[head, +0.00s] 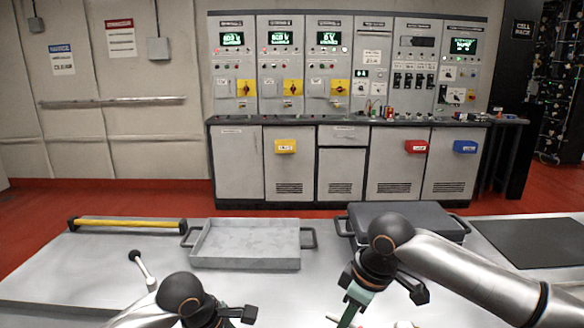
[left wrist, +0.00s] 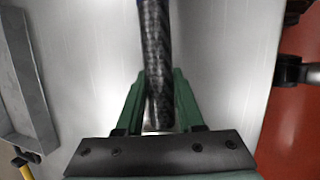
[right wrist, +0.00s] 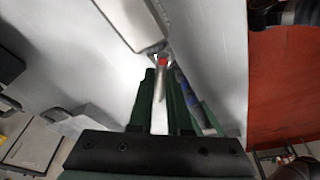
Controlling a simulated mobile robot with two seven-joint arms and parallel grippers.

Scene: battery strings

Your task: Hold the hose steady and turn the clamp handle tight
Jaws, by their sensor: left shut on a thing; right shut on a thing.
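In the left wrist view my left gripper (left wrist: 160,78) is shut on the dark braided hose (left wrist: 157,50), which runs up out of the picture between its green fingers. In the right wrist view my right gripper (right wrist: 161,76) is shut around the slim silver clamp handle (right wrist: 161,92), which has a red spot at its far end. A dark hose with blue marks (right wrist: 190,93) runs close beside the right finger. In the head view my right gripper's green fingers (head: 354,300) point down at the table's front. The left fingertips, the hose and the clamp are cut off or hidden there.
A grey tray (head: 245,262) and a dark closed case (head: 405,215) stand on the metal table (head: 60,265). A yellow bar (head: 127,223) lies at the left and a black mat (head: 535,240) at the right. Control cabinets (head: 340,100) stand behind.

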